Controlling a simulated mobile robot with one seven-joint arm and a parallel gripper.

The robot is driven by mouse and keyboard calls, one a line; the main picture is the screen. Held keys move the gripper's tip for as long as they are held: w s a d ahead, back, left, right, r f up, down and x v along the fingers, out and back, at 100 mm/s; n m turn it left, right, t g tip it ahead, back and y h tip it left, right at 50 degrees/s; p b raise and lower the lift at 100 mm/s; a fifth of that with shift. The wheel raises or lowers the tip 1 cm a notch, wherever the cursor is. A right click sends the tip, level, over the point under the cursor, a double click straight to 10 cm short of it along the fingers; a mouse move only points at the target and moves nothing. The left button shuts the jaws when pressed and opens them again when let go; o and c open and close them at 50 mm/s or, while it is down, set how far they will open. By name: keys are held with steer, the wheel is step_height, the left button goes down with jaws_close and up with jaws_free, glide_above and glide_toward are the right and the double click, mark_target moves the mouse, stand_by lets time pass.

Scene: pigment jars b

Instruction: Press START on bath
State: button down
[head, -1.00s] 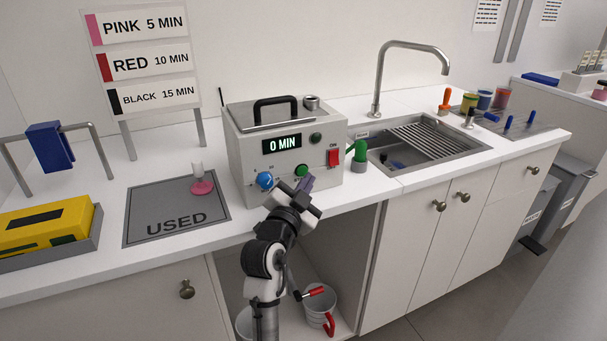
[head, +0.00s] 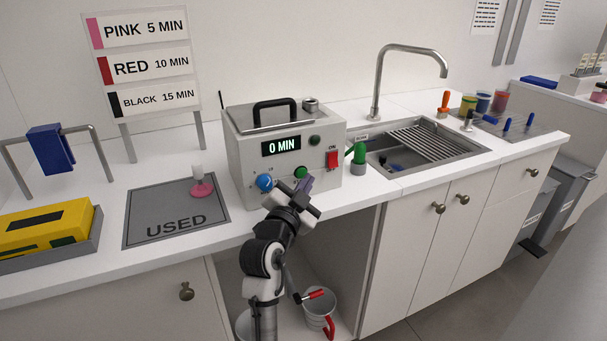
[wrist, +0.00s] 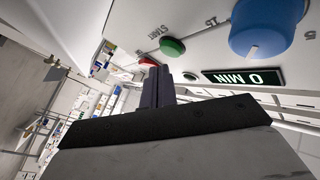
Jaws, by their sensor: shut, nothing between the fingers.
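The bath (head: 250,175) is a grey box on the counter with a black lid handle. Its display (head: 281,146) reads 0 MIN. The green START button (head: 301,172) is on its front panel, right of a blue knob (head: 264,182). In the wrist view the START button (wrist: 172,47) shows with its label, the blue knob (wrist: 268,28) beside it. A red switch (head: 332,159) sits at the panel's right. My gripper (head: 308,182) is shut and empty in front of the panel, just below the START button. In the wrist view its fingertips (wrist: 157,72) are close to the button; contact cannot be told.
A USED mat (head: 150,210) with a pink-based stamp-like item (head: 202,187) lies left of the bath. A green-handled item (head: 359,156) stands close to its right, before the sink (head: 440,150). Below, an open bay holds a bucket (head: 320,300).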

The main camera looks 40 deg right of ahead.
steer(key=shift+w+a+r, duration=0.3)
steer(key=shift+w+r, duration=0.25)
steer(key=shift+w, duration=0.3)
steer(key=shift+f+b, duration=0.25)
steer(key=shift+b, duration=0.25)
steer(key=shift+s, duration=0.1)
steer(key=shift+s+f, duration=0.55)
steer(key=shift+s, duration=0.1)
steer(key=shift+s+f, duration=0.1)
steer(key=shift+s, duration=0.15)
steer(key=shift+s+a, duration=0.2)
steer(key=shift+s, duration=0.75)
steer(key=shift+s+a, duration=0.15)
steer(key=shift+s, duration=0.8)
